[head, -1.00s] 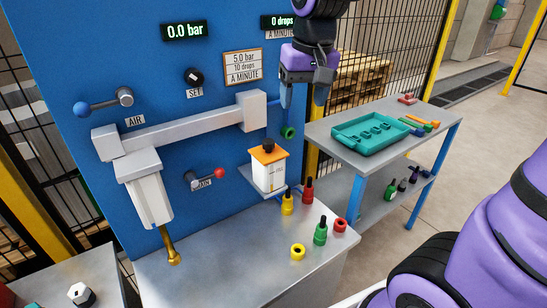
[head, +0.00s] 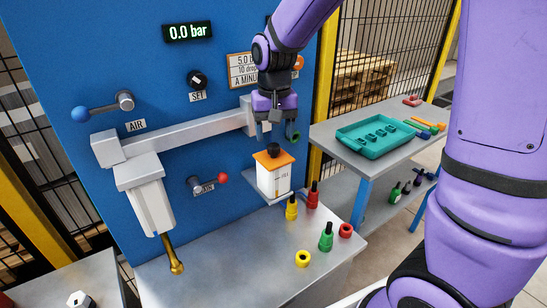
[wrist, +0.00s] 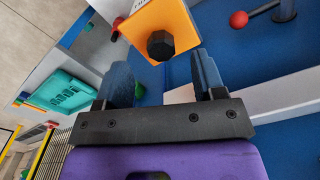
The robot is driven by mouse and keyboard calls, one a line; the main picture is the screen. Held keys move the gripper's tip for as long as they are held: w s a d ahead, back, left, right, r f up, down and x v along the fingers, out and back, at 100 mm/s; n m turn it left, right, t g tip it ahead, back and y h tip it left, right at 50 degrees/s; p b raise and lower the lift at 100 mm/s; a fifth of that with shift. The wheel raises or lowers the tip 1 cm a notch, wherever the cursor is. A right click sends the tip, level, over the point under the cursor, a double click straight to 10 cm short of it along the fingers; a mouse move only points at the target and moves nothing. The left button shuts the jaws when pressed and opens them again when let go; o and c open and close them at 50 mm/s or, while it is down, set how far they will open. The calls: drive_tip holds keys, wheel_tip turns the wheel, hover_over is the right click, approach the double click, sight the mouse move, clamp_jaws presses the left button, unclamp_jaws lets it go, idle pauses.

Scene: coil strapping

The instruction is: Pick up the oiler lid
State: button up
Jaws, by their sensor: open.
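The orange lid with its black knob (head: 274,150) sits on a white box (head: 273,181) on a small ledge of the blue panel. The lid also shows in the wrist view (wrist: 172,18), with its dark knob just beyond the fingertips. I take this to be the oiler lid. My gripper (head: 275,137) points down just above the lid, its blue fingers apart and nothing between them. In the wrist view my gripper (wrist: 163,78) is also open, and the knob lies roughly in line with the gap.
A grey rail (head: 185,135) and a filter bowl (head: 150,203) are fixed to the panel at the left. A red-tipped drain lever (head: 212,182) is left of the box. Several coloured fittings stand on the bench (head: 235,255). A side table holds a teal tray (head: 350,139).

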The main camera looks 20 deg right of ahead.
sight(273, 145)
drive_tip(key=f, duration=0.5)
drive_tip(key=shift+w, duration=0.2)
drive_tip(key=c, duration=1)
